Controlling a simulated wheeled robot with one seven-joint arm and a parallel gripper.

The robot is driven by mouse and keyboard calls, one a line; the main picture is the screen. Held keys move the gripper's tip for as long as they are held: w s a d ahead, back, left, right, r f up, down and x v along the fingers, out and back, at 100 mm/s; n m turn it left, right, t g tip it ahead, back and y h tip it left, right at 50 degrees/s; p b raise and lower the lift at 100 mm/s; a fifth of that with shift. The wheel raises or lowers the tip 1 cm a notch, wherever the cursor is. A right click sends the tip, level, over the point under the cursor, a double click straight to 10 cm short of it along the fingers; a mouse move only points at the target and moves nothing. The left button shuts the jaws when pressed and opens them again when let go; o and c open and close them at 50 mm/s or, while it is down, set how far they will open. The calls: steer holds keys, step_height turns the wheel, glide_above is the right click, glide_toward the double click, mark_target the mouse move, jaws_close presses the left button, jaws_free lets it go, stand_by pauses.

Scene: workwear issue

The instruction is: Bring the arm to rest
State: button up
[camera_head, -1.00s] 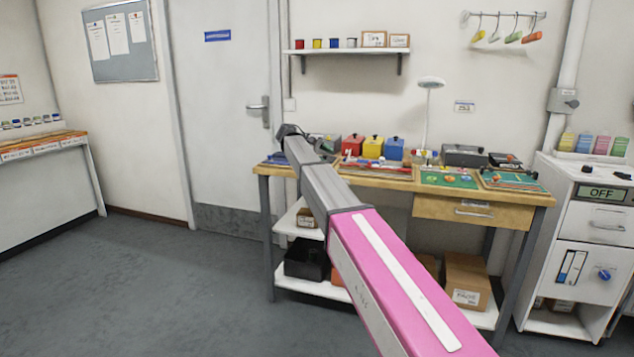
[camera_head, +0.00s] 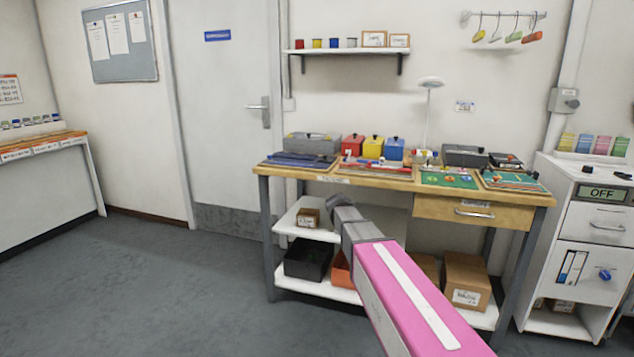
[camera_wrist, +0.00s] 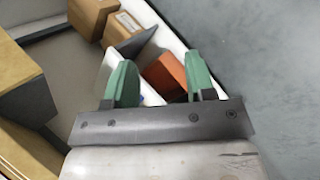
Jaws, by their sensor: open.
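My gripper (camera_wrist: 160,88) shows in the wrist view with its two green fingers spread apart and nothing between them. Beyond the fingers lie an orange bin (camera_wrist: 166,76) and the white lower shelf of the workbench. In the head view my pink and grey arm reaches up from the lower right, and its grey end is in front of the workbench (camera_head: 385,186), below the tabletop level. The gripper itself cannot be made out in the head view.
The bench top holds red, yellow and blue boxes (camera_head: 373,147), mats and a lamp (camera_head: 430,100). Below are a black bin (camera_head: 308,259), an orange bin (camera_head: 341,270) and cardboard boxes (camera_head: 466,280). A white cabinet (camera_head: 590,225) stands right. The floor (camera_head: 150,280) at left is clear.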

steer(key=s+d+f+m+y, duration=0.1)
steer(key=s+f+m+y, duration=0.1)
steer(key=s+f, duration=0.2)
steer(key=s+d+f+m+y, duration=0.1)
steer(key=s+f, duration=0.3)
steer(key=s, duration=0.6)
steer(key=s+d+f+m+y, duration=0.1)
steer(key=s+f+m+y, duration=0.1)
steer(key=s+f, duration=0.3)
steer(key=s+y, duration=0.1)
steer(key=s, duration=0.2)
steer(key=shift+m, duration=0.3)
